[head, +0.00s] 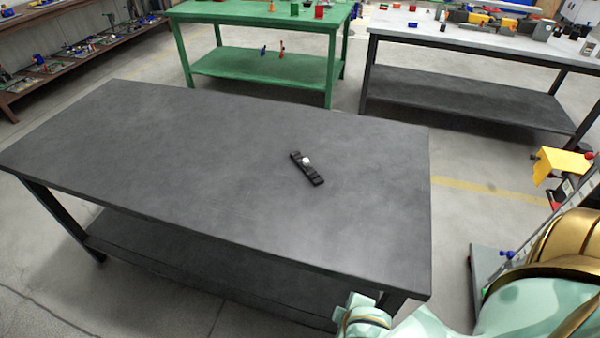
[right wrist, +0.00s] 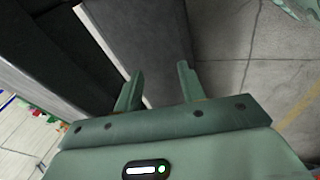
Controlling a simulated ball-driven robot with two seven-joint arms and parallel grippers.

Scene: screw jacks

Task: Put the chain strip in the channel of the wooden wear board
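A short black segmented strip (head: 314,176) lies flat and slanted on the dark table, right of its middle. It looks like the chain strip. A small white round thing (head: 306,161) sits on or against its upper half; I cannot tell whether it is part of it. I see no wooden wear board that I can make out. My right gripper (right wrist: 158,84) is open and empty in the right wrist view, its two fingers well apart, away from the strip. My left gripper is not in view.
The dark table (head: 190,145) is otherwise bare, with a lower shelf (head: 190,255). Behind stand a green table (head: 255,14) and a grey-topped bench (head: 440,37) with small objects. A yellow-topped frame (head: 565,160) stands at the right, near my mint-coloured arm.

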